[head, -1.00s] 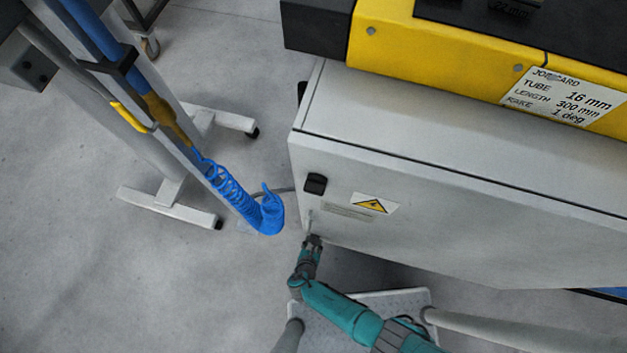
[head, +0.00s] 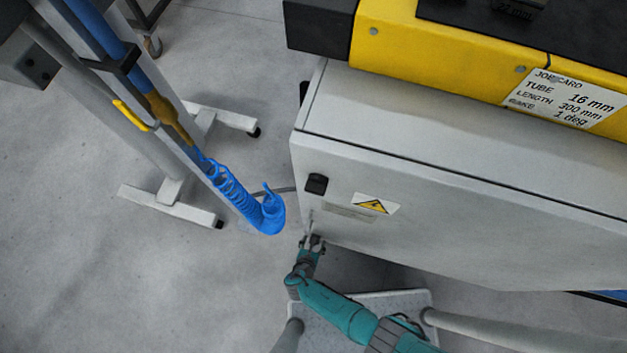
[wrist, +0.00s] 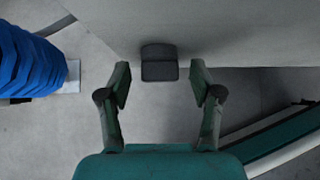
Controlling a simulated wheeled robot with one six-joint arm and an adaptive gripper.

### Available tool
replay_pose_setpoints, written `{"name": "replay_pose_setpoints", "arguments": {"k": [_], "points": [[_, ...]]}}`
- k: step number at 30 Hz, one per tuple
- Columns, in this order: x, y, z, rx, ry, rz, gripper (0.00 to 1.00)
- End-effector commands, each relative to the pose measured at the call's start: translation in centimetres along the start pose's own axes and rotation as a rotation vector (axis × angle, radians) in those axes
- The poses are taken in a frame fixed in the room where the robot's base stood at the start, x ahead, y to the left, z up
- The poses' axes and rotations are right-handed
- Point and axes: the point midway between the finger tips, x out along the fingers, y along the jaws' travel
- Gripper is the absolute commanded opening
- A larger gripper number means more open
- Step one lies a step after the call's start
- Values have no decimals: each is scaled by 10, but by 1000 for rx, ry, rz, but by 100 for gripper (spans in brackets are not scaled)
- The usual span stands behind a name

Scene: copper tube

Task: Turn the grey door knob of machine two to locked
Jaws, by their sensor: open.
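Machine two's white cabinet door (head: 450,235) faces me, with a small pale grey part (head: 311,218), apparently the knob, low near its left edge. My gripper (head: 312,240) is open just below that part. In the wrist view a dark grey block (wrist: 160,62), seemingly the knob, sits against the cabinet face, centred just ahead of the gap between my open fingertips (wrist: 160,82). The fingers appear apart from it on both sides. The knob's lock marking cannot be read.
A black latch (head: 316,183) and a yellow warning label (head: 375,204) are on the door above. A blue coiled hose (head: 262,213) hangs close on the left beside a wheeled stand (head: 170,207). Bare floor (head: 80,260) lies to the left.

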Motion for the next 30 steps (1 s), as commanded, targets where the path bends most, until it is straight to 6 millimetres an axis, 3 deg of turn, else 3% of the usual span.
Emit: {"name": "replay_pose_setpoints", "arguments": {"k": [12, 30], "points": [[0, -2, 0, 20, 1, 19, 65], [1, -6, -1, 293, 0, 293, 65]]}}
